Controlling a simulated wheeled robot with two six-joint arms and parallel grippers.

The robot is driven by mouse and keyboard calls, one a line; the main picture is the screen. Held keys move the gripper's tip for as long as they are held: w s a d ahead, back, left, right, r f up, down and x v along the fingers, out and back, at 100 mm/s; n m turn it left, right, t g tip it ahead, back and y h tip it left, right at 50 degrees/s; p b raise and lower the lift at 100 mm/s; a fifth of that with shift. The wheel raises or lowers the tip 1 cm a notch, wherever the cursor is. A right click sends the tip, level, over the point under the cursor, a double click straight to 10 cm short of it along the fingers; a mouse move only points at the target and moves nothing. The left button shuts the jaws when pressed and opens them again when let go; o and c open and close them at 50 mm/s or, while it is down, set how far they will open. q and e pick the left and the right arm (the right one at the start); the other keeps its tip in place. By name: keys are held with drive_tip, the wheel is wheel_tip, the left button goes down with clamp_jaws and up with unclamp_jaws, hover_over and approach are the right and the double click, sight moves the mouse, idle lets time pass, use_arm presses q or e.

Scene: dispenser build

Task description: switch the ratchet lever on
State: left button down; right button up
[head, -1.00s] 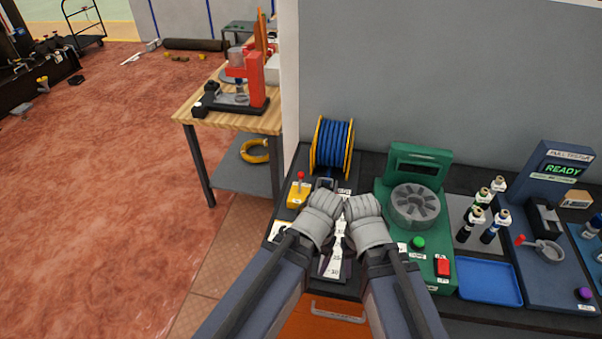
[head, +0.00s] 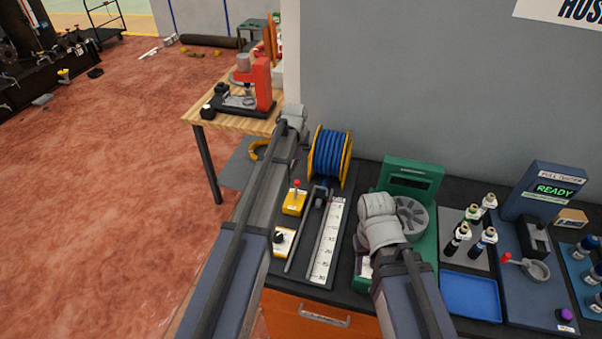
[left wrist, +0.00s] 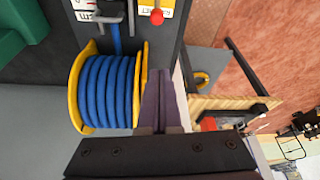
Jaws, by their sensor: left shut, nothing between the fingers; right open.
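The ratchet lever is a short stick with a red knob (head: 297,183) on a small yellow box (head: 294,203), left of the blue hose reel (head: 330,155). It looks about upright; its exact setting is unclear. The red knob also shows at the top of the left wrist view (left wrist: 157,17). My left gripper (head: 303,138) is beyond the lever, near the reel's left side. In the left wrist view its dark fingers (left wrist: 161,85) are together and empty beside the yellow reel flange. My right gripper (head: 379,212) is over the green machine; its fingers are hidden.
A ruler strip (head: 328,240) and a yellow box with a black knob (head: 283,240) lie in front of the reel. The green machine (head: 412,178) stands right of them. Bottles and a blue tray (head: 470,296) are further right. A wooden table (head: 236,122) stands back left.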

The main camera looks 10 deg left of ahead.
sight(296, 190)
use_arm(q)
drive_tip(key=shift+f, duration=0.1)
idle(0.3)
drive_tip(key=f+b, duration=0.9)
drive_tip(key=shift+s+f, duration=0.1)
drive_tip(key=shift+s, duration=0.4)
drive_tip(key=shift+w, duration=0.1)
drive_tip(key=shift+b, duration=0.3)
drive_tip(key=shift+s+t, duration=0.3)
drive_tip(key=shift+t, duration=0.1)
